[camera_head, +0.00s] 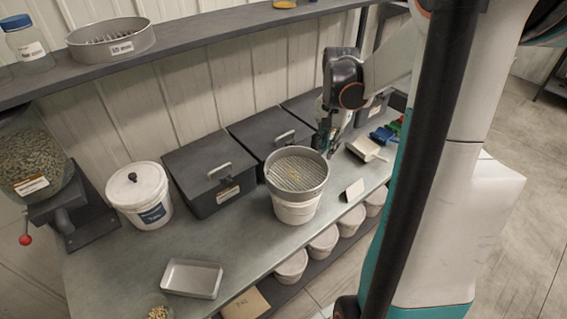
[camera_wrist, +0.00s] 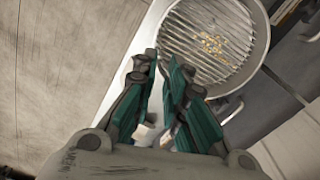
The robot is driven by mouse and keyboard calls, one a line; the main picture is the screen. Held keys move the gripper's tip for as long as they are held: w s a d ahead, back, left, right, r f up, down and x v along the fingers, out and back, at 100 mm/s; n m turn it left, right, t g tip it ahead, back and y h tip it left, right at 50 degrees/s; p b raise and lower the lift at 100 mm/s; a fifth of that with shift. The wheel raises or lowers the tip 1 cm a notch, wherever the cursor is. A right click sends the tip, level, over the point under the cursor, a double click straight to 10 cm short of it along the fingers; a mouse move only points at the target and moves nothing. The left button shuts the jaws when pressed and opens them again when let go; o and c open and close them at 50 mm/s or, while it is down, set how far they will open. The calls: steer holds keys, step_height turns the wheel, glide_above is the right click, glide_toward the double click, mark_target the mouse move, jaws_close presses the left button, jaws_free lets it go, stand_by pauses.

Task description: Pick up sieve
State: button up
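A round metal sieve (camera_head: 297,170) with a slotted bottom rests on a white bucket (camera_head: 296,212) on the bench; a few yellowish grains lie in it. It also fills the upper right of the wrist view, where the sieve (camera_wrist: 200,42) shows its rim and slots. A second round metal pan or sieve (camera_head: 112,46) with a label sits on the upper shelf. My gripper (camera_head: 325,142) is just behind and right of the bucket-top sieve. In the wrist view my gripper (camera_wrist: 165,60) has a narrow empty gap between its green-sided fingers, beside the sieve's rim.
Dark lidded boxes (camera_head: 208,172) line the wall behind the sieve. A white lidded bucket (camera_head: 139,194) and a shallow metal tray (camera_head: 191,278) stand left. A small card (camera_head: 354,190) and a white scoop (camera_head: 366,148) are right. The upper shelf (camera_head: 200,45) overhangs the bench's back.

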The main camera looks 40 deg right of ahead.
mark_target(324, 181)
steer(key=shift+s+a+f+b, duration=0.15)
steer(key=shift+f+b, duration=0.1)
steer(key=shift+f, duration=2.1)
steer(key=shift+s+d+f+b, duration=0.1)
steer(key=shift+f+b, duration=0.15)
steer(key=shift+f, duration=2.05)
steer(key=shift+s+a+f+b, duration=0.15)
steer(key=shift+f+b, duration=0.1)
steer(key=shift+f, duration=2.1)
steer(key=shift+c, duration=0.2)
jaws_close()
steer(key=shift+r, duration=0.15)
